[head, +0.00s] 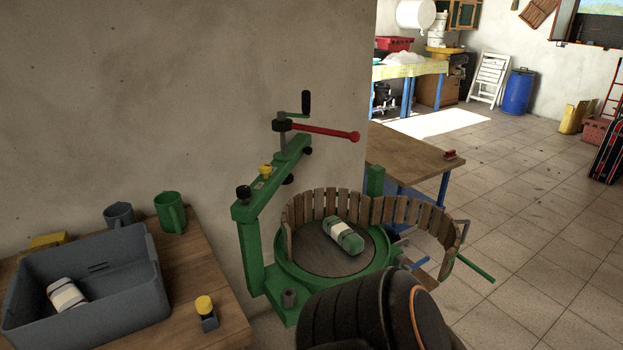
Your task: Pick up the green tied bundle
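The green tied bundle (346,238), a rolled green piece with a pale band around it, lies on the round dark plate (318,254) of a green press (262,254). The press's wooden slat cage (325,200) stands around the back of the plate and swings open to the right. A black rounded link of my arm with an orange stripe covers the front of the press from below. Neither gripper shows, and nothing is seen touching the bundle.
A wooden table (228,318) at left bears a grey crate (148,305) with a white-banded bundle (66,296) inside, a grey mug (119,215), a green mug (170,212) and a yellow-capped item (206,308). The press's beam and red handle (325,132) overhang behind. Tiled floor at right is open.

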